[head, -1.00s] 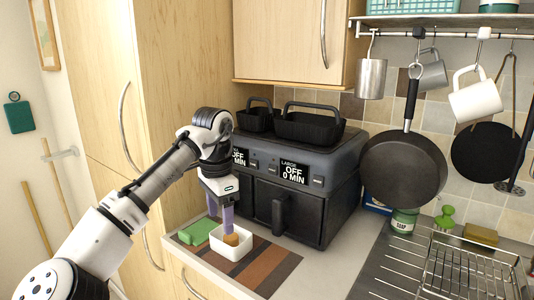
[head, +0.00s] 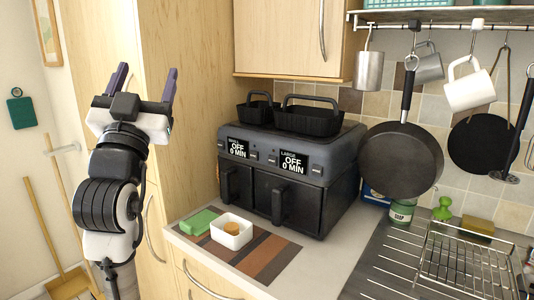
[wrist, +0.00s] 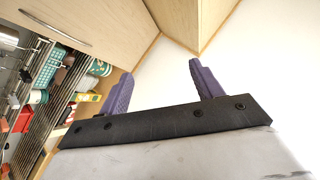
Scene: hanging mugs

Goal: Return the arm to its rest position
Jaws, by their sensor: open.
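My gripper (head: 144,84) is raised at the left of the head view, in front of the tall wooden cabinet. Its two purple fingers point up and stand wide apart with nothing between them. The wrist view also shows the open, empty fingers (wrist: 163,80) against the pale ceiling and cabinet tops. My arm is folded upright, clear of the counter.
On the counter stand a white bowl (head: 231,232) with a tan item (head: 233,228) inside, a green block (head: 199,222) and a black air fryer (head: 285,180). Mugs (head: 470,85) and a pan (head: 401,160) hang at right. A wire rack (head: 466,268) stands below.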

